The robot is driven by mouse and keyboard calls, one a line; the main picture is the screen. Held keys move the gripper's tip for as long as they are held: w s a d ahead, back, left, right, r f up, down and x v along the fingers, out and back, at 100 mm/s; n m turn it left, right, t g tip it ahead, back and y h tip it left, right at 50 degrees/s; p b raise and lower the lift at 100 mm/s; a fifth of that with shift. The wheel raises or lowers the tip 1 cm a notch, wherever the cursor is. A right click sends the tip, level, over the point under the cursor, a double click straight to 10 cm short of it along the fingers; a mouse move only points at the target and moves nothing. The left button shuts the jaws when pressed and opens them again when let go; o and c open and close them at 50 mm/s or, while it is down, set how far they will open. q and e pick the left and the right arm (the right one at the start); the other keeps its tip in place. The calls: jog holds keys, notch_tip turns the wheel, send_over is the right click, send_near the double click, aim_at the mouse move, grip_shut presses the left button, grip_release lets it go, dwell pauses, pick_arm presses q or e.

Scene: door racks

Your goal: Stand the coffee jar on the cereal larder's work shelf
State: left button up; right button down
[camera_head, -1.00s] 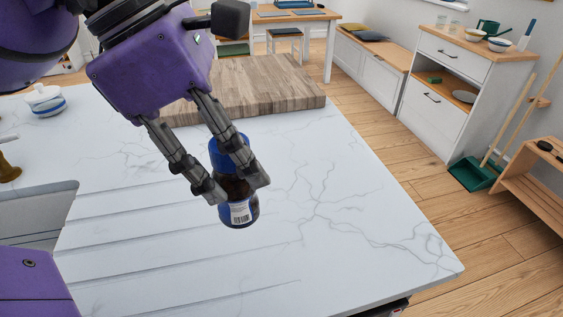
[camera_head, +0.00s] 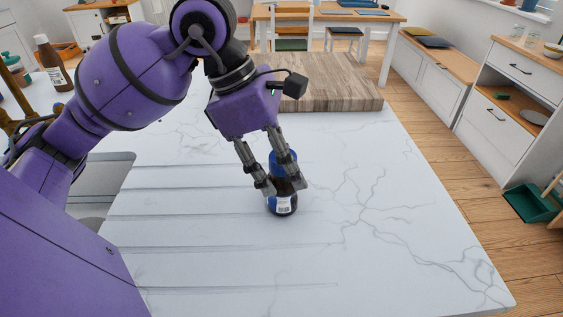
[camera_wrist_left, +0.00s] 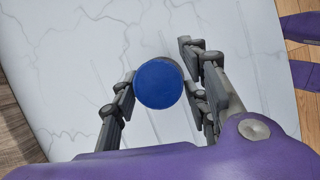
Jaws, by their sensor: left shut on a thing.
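The coffee jar (camera_head: 283,204) is dark with a blue lid and a pale label with a barcode. It is upright at the white marbled worktop, and I cannot tell whether its base touches. My left gripper (camera_head: 280,188) comes down over it, shut with a finger on each side of the jar. In the left wrist view the round blue lid of the jar (camera_wrist_left: 158,84) lies between the fingers of the left gripper (camera_wrist_left: 160,95). My right gripper is not in view. I cannot make out the cereal larder's work shelf.
The marbled worktop (camera_head: 400,230) is clear to the right of the jar. A wooden board (camera_head: 330,88) lies behind it. A brown bottle (camera_head: 52,65) is at the far left. A white cabinet (camera_head: 495,110) and a green dustpan (camera_head: 530,203) are at the right, across the wooden floor.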

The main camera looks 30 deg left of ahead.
pick_arm(q)
jog(key=shift+f, duration=0.15)
jog(key=o, duration=1.3)
